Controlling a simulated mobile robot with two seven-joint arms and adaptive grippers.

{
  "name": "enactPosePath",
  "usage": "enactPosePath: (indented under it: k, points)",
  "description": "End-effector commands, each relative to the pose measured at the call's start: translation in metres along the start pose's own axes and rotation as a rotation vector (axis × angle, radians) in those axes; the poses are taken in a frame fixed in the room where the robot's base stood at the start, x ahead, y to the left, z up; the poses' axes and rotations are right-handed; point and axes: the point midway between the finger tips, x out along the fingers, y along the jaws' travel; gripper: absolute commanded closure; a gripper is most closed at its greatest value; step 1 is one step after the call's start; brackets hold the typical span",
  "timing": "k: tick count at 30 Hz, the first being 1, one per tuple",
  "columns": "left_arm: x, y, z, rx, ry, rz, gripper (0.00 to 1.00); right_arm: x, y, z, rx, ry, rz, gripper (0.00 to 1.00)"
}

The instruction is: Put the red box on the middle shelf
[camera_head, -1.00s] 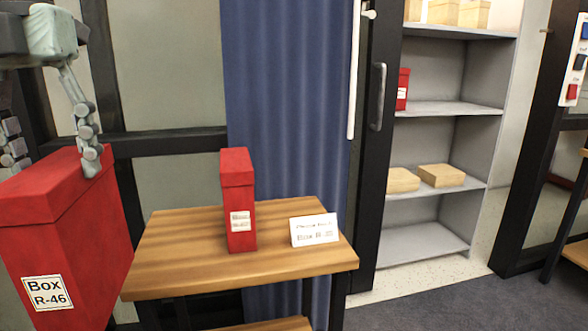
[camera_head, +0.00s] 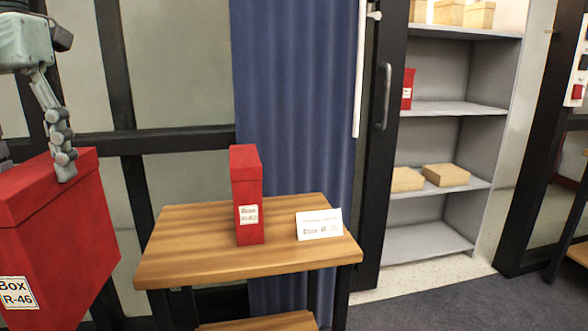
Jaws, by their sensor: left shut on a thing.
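A large red box (camera_head: 60,235) labelled "Box R-46" is close at the left edge, partly cut off by the frame. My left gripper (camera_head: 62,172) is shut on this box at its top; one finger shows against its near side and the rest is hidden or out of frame. A second red box (camera_head: 247,190) stands upright on a wooden table (camera_head: 190,250). A grey shelf unit (camera_head: 440,150) stands behind at the right; a third red box (camera_head: 407,88) is on one of its shelves. My right gripper is not in view.
A white card (camera_head: 319,224) stands on the table. Tan boxes (camera_head: 446,175) sit on a lower shelf and on the top shelf. A dark sliding door (camera_head: 383,150) and a blue curtain (camera_head: 295,90) are left of the shelf unit. The lowest shelf (camera_head: 425,240) is bare.

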Motion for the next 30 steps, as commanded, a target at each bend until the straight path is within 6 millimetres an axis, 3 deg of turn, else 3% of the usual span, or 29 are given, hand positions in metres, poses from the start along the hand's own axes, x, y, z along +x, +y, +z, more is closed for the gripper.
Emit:
enactPosePath:
  k: [11, 18, 24, 30]
  points:
    - [0.027, 0.074, -0.004, 0.201, -0.001, -0.005, 1.00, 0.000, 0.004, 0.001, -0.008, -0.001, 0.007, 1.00]
    - [0.068, 0.119, -0.009, 0.415, -0.003, -0.007, 1.00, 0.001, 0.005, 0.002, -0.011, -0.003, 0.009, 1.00]
    - [0.111, 0.140, -0.013, 0.638, -0.004, -0.007, 1.00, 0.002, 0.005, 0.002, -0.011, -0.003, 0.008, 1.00]
    - [0.150, 0.145, -0.013, 0.848, -0.004, -0.006, 1.00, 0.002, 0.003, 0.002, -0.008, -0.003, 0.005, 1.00]
